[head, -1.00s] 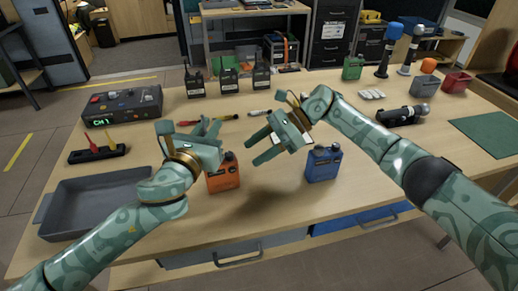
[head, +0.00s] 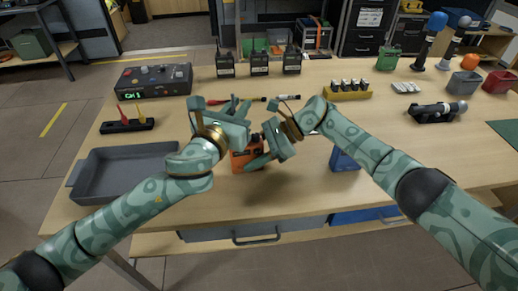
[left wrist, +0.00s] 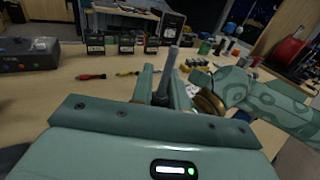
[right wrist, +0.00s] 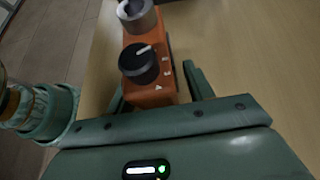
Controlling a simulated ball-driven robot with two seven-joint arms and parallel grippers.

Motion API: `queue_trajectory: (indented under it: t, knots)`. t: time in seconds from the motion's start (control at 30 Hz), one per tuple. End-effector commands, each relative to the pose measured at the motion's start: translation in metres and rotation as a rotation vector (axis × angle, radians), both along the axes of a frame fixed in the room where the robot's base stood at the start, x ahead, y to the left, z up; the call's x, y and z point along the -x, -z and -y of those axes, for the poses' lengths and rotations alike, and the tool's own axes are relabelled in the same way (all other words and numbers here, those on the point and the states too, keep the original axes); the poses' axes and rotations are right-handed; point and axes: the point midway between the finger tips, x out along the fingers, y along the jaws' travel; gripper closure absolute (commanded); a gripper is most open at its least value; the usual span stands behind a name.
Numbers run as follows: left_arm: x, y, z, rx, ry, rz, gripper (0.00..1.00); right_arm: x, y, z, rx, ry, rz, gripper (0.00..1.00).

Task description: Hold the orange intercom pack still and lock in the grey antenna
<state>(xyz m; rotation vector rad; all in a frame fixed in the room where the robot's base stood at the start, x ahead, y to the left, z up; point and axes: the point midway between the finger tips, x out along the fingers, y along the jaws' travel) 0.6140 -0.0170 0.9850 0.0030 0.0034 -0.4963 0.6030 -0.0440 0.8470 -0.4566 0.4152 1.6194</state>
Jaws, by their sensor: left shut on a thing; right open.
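The orange intercom pack (head: 246,160) stands on the table, partly covered by my grippers in the head view. In the right wrist view the pack (right wrist: 150,92) shows a black knob (right wrist: 138,62) and a grey ring (right wrist: 138,15) on top. My right gripper (head: 268,153) is open, with its fingers on either side of the pack. My left gripper (head: 236,108) is above and behind the pack, shut on the grey antenna. The antenna (left wrist: 172,60) sticks up between its fingers in the left wrist view. Its lower end is hidden.
A blue pack (head: 343,162) stands to the right, partly behind my right arm. A grey tray (head: 125,168) lies at the left. Several dark radios (head: 259,65) and a yellow holder (head: 347,92) stand at the back. The front middle of the table is clear.

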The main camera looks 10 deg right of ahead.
Motion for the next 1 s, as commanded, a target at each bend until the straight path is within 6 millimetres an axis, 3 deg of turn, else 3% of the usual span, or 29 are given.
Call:
queue_trajectory:
  t: [0.27, 0.43, 0.67, 1.0]
  knots:
    - [0.0, 0.0, 0.0, 0.0, 0.0, 0.0, 1.0, 0.0, 0.001, -0.001, 0.0, 0.001, -0.001, 0.48]
    - [0.0, 0.0, 0.0, 0.0, 0.0, 0.0, 1.0, 0.0, 0.001, -0.001, 0.0, 0.001, -0.001, 0.9]
    - [0.0, 0.002, 0.0, 0.0, 0.0, 0.0, 1.0, 0.0, 0.001, -0.001, 0.0, 0.001, -0.001, 0.9]
    - [-0.001, 0.021, 0.0, 0.001, -0.001, -0.002, 1.0, 0.0, 0.001, 0.0, 0.0, 0.001, -0.001, 0.9]
